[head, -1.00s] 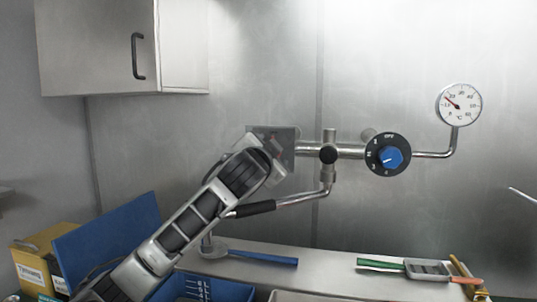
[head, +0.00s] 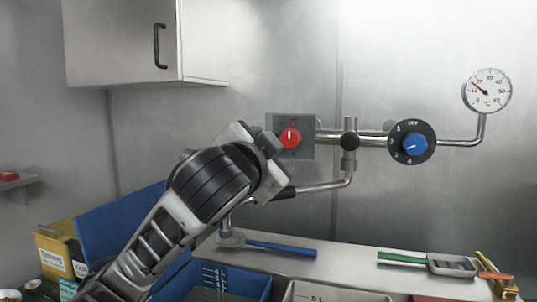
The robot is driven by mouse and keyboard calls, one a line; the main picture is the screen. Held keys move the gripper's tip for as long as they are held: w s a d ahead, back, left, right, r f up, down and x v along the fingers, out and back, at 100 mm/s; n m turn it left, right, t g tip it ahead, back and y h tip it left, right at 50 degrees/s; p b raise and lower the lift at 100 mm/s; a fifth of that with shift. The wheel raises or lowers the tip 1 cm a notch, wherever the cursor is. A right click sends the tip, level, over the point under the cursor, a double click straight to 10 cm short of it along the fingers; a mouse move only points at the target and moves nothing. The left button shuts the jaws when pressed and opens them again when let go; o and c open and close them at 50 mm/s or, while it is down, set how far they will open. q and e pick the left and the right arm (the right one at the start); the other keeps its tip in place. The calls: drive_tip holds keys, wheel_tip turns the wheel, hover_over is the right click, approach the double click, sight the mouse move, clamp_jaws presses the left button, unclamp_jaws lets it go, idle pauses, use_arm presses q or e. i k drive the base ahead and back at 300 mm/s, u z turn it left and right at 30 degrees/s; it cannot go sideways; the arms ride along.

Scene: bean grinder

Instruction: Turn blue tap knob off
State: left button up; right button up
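The blue tap knob (head: 414,146) sits on a round black dial (head: 398,135) marked OFF at the top, on the wall pipe. A pale mark shows on the knob's left side. A red knob (head: 290,138) is on a grey wall plate (head: 306,124) further left. My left gripper (head: 272,142) is just left of the red knob and well left of the blue knob. The arm hides its fingertips partly, and I cannot tell whether it is open or shut. My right gripper is not in view.
A black valve cap (head: 350,141) and a spout (head: 322,187) stand between the two knobs. A thermometer gauge (head: 487,91) is at the right. A wall cabinet (head: 130,42) is at upper left.

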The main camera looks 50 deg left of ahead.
sight(414, 143)
drive_tip(key=k, duration=1)
